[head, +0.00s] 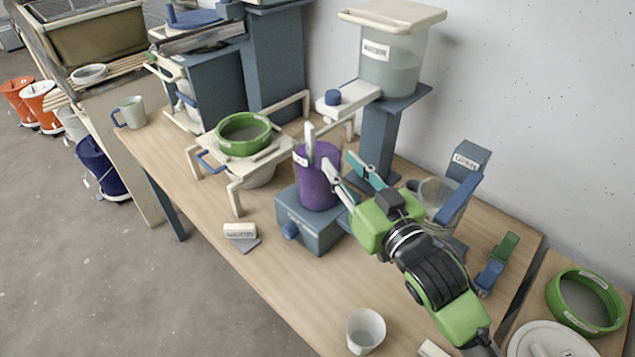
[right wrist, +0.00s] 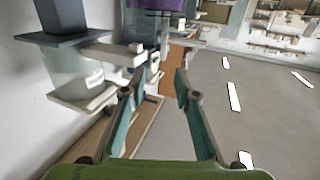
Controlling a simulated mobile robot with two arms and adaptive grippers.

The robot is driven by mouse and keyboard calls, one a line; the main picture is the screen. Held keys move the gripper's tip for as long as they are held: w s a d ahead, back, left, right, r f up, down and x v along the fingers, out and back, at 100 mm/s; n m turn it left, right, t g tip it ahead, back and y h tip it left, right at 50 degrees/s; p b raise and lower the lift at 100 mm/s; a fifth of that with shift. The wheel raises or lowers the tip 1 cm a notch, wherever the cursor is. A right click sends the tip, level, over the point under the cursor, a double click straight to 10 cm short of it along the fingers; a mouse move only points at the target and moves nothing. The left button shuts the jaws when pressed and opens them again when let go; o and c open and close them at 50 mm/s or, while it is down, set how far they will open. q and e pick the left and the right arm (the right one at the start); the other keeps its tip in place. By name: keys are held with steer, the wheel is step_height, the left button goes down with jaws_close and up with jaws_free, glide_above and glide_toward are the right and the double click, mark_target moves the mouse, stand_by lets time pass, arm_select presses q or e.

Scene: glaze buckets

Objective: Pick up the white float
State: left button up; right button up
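A slim white upright piece (head: 310,137), which looks like the white float, sticks up at the rim of a purple cylinder (head: 318,180). Its lower part is hidden, and I cannot tell how deep it sits. The cylinder stands on a blue-grey base (head: 306,222) on the table. My right gripper (head: 341,163) is at the right side of the cylinder, close to its rim, with its fingers apart. In the right wrist view the fingers (right wrist: 163,78) are also spread, with nothing held between them. The purple cylinder (right wrist: 160,4) shows at the top edge there. My left gripper is out of view.
A clear lidded bucket (head: 390,68) stands on a raised stand behind the gripper. A clear jug (head: 436,195) is right of it. A green-rimmed sieve (head: 243,134) rests on a rack at left. A white cup (head: 366,331) stands near the front edge, with bare table behind it.

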mark_target(313, 136)
steer(key=p+x, duration=0.2)
steer(key=x, duration=0.6)
steer(key=shift+s+a, duration=0.1)
steer(key=shift+a, duration=0.05)
steer(key=shift+w+a, duration=0.3)
steer(key=shift+w, duration=0.3)
steer(key=x, duration=0.1)
steer(key=p+x, duration=0.1)
steer(key=x, duration=0.1)
steer(key=shift+a+f+p, duration=0.25)
steer(key=shift+f+p, duration=0.05)
steer(key=shift+p, duration=0.1)
steer(key=shift+w+a+f, duration=0.1)
steer(key=shift+w+a, duration=0.1)
steer(key=shift+w, duration=0.35)
jaws_close()
